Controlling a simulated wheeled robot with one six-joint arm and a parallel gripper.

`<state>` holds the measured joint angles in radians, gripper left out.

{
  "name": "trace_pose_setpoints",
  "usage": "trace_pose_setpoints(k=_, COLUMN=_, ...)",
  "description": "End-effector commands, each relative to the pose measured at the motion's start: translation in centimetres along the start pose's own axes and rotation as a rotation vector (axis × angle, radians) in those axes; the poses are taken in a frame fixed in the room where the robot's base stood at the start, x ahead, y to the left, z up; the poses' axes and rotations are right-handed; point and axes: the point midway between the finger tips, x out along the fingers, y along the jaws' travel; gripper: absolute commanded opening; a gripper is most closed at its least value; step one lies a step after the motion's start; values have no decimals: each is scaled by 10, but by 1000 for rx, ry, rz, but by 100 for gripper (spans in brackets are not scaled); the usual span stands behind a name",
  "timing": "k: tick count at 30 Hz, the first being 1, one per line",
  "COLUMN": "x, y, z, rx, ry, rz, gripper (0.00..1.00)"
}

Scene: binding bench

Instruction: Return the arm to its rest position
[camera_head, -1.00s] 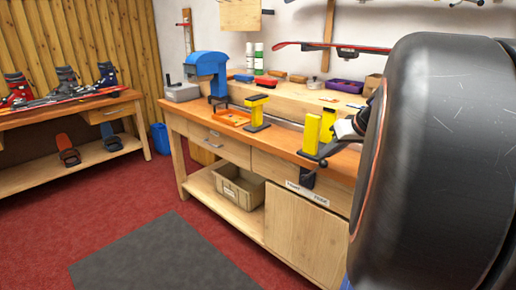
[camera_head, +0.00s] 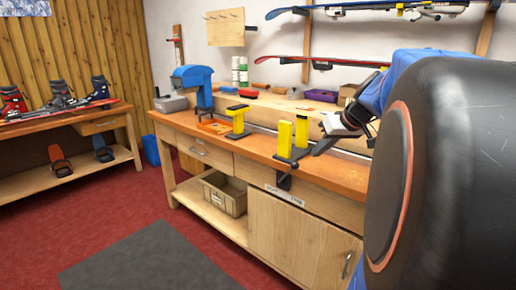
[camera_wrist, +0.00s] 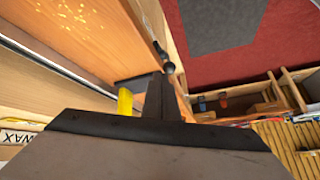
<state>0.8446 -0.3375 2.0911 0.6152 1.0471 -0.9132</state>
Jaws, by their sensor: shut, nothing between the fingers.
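My gripper (camera_head: 320,149) is over the right part of the workbench (camera_head: 340,179), at the right of the head view. Its dark fingers are together and empty, beside the right-hand yellow vise post. In the wrist view the shut fingers (camera_wrist: 160,97) stick out past the dark edge of the gripper body. My arm's large black and blue links fill the right side of the head view and hide the bench's right end.
Yellow vise posts (camera_head: 285,138) stand close left of my gripper, with another yellow support (camera_head: 238,120) further left. A blue press (camera_head: 193,80) stands at the bench's left end. Skis (camera_head: 345,62) hang above. The red floor (camera_head: 110,222) at left is open.

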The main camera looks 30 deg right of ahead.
Motion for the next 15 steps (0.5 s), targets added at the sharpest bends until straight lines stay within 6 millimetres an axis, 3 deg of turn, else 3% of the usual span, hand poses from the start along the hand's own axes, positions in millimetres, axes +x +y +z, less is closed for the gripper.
trace_pose_setpoints(k=8, x=0, y=-2, z=1, rx=-1, ry=-2, rz=-1, gripper=0)
trace_pose_setpoints(k=11, x=3, y=-14, z=6, rx=-6, ry=-16, rz=-4, gripper=0)
trace_pose_setpoints(k=15, x=11, y=-47, z=25, rx=-17, ry=-56, rz=-13, gripper=0)
